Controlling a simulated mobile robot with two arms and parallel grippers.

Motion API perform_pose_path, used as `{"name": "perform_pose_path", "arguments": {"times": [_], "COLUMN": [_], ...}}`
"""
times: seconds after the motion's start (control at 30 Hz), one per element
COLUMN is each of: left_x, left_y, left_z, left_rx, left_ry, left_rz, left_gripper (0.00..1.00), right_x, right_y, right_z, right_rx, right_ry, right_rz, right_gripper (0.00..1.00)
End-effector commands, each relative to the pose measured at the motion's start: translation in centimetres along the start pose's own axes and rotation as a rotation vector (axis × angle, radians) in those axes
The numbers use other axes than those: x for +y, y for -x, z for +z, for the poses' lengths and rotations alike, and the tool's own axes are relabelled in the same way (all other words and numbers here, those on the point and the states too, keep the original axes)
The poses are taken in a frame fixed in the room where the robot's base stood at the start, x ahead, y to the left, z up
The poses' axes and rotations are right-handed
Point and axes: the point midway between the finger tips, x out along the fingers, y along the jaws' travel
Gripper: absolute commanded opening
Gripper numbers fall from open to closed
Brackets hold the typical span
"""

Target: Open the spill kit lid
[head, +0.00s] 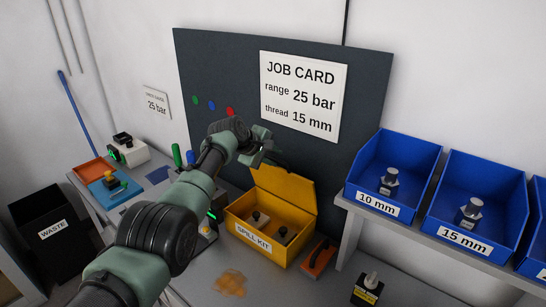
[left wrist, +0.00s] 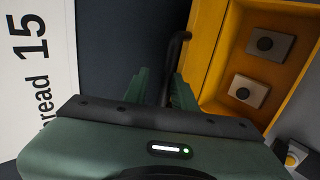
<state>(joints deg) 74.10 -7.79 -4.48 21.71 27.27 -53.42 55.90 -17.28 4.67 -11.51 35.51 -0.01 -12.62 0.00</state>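The yellow spill kit (head: 284,257) stands on the bench, with its lid (head: 283,188) raised steeply at the back. Two pale blocks with dark round tops lie inside; they also show in the left wrist view, in the yellow box (left wrist: 216,87). My left gripper (head: 266,153) is at the lid's upper edge. In the left wrist view, the left gripper's fingers (left wrist: 161,88) are apart. A dark curved handle (left wrist: 178,46) on the lid's edge reaches down to the gap by the right finger; I cannot tell whether they touch. My right gripper is out of view.
A grey shelf at right holds blue bins (head: 392,165) marked 10 mm and 15 mm. A brown spill (head: 230,283) is in front. The dark board (head: 225,75) stands close behind.

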Motion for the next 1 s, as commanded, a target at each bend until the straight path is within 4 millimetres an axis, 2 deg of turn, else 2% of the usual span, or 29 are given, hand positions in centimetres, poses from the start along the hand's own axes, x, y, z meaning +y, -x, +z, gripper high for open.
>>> {"name": "perform_pose_path", "arguments": {"times": [0.03, 0.37, 0.57, 0.8, 1.0], "left_x": [-0.7, -0.5, -0.4, -0.3, -0.2], "left_y": [-0.3, 0.7, 2.8, 5.9, 7.7], "left_z": [0.2, 0.1, 0.1, 0.0, 0.1], "left_rx": [-0.005, -0.006, -0.001, 0.002, 0.001], "left_ry": [0.002, 0.001, 0.0, -0.001, -0.001], "left_rz": [-0.012, -0.008, -0.003, 0.003, 0.002], "left_gripper": [0.32, 0.32, 0.32, 0.32, 0.32], "right_x": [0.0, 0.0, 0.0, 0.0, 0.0], "right_y": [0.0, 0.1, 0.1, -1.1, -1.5], "right_z": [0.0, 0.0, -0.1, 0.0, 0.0], "right_rx": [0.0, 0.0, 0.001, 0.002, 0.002], "right_ry": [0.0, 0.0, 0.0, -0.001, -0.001], "right_rz": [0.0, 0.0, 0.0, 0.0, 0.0], "right_gripper": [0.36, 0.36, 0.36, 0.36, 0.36]}}
